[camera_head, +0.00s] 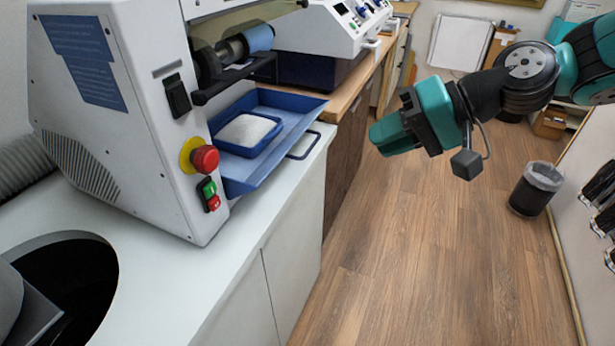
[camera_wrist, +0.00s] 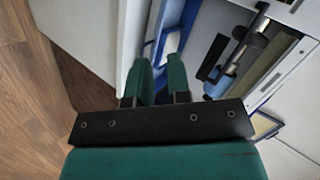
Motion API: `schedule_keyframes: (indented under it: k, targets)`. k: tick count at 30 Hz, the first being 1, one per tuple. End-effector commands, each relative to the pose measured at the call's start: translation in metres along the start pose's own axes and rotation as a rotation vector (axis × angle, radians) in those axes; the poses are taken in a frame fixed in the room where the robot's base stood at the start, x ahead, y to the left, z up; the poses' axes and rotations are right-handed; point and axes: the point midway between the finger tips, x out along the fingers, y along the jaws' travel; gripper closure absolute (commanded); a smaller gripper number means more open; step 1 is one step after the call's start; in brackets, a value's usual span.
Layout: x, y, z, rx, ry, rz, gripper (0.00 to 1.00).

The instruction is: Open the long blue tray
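The long blue tray (camera_head: 262,175) sits in the opening of the white machine on the counter. Its front end and a thin dark loop handle (camera_head: 304,146) reach past the machine. A smaller blue box with white material (camera_head: 245,130) lies inside the tray. My teal gripper (camera_head: 384,136) is right of the handle, above the floor and apart from the tray. In the wrist view its two green fingers (camera_wrist: 158,72) stand apart with a gap and nothing between them.
The white machine (camera_head: 130,110) carries a red emergency button (camera_head: 204,158) and a dark roller unit above the tray. Another white machine (camera_head: 325,25) stands behind on a wooden counter. A bin (camera_head: 535,188) stands at right. The floor between is clear.

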Motion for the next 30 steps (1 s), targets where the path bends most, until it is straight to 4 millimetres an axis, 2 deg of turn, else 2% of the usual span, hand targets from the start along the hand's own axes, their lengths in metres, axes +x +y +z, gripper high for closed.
schedule_keyframes:
  k: [1, 3, 6, 10, 13, 17, 30]
  targets:
    - [0.025, 0.043, -0.014, 0.08, 0.048, -0.068, 0.82]
    - [0.036, 0.071, -0.036, 0.173, 0.112, -0.162, 0.82]
    - [0.043, 0.104, -0.059, 0.278, 0.186, -0.269, 0.82]
    - [0.044, 0.129, -0.075, 0.361, 0.244, -0.354, 0.82]
    - [0.045, 0.133, -0.081, 0.383, 0.26, -0.379, 0.82]
    - [0.057, 0.127, -0.086, 0.386, 0.259, -0.383, 0.82]
    - [0.146, 0.096, -0.116, 0.383, 0.257, -0.38, 0.82]
